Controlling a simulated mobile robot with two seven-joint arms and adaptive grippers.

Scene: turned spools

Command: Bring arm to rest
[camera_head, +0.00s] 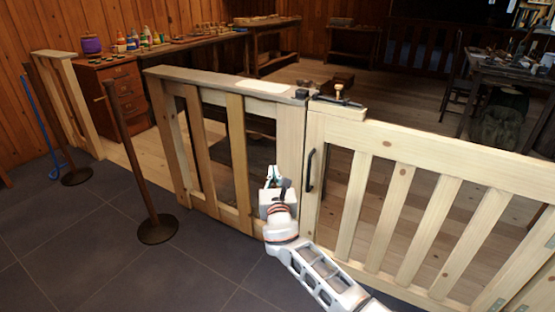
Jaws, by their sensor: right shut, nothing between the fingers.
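My right gripper (272,177) shows in the head view at the lower middle, on a white arm that comes in from the bottom right. Its fingers are shut with nothing held between them. It is in front of the slatted wooden fence panel (235,140), left of the black handle (310,169) on the wooden gate (455,195). The gripper looks apart from the handle; whether it touches the fence I cannot tell. My left gripper is not in view.
A latch with a wooden knob (338,88) sits on top by the gate's left edge. A dark stanchion post (126,165) stands on the tiled floor at left, with open floor around it. Beyond the fence are a drawer cabinet (115,98) and a cluttered table (510,72).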

